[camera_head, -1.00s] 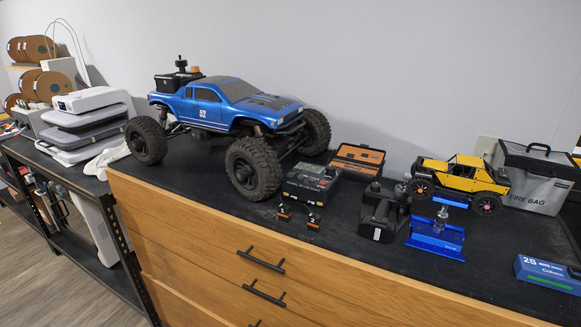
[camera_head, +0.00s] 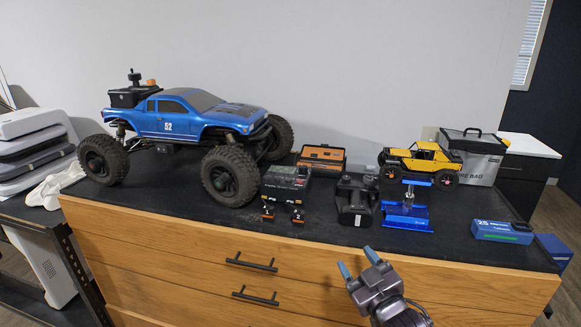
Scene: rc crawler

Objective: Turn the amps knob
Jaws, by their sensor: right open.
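A black box-shaped device with a small display (camera_head: 286,184), which looks like a charger, sits on the black worktop right of the blue truck's front wheel. Its amps knob is too small to make out. My right gripper (camera_head: 357,264) is open and empty, its two blue fingertips pointing up. It is in front of the wooden drawers, below and to the right of the device, and well apart from it. My left gripper is not in view.
A large blue truck (camera_head: 190,115) stands left of the device. An orange-and-black case (camera_head: 321,157) is behind; a black transmitter (camera_head: 355,203) and blue stand (camera_head: 407,215) are right. The front worktop strip is mostly clear.

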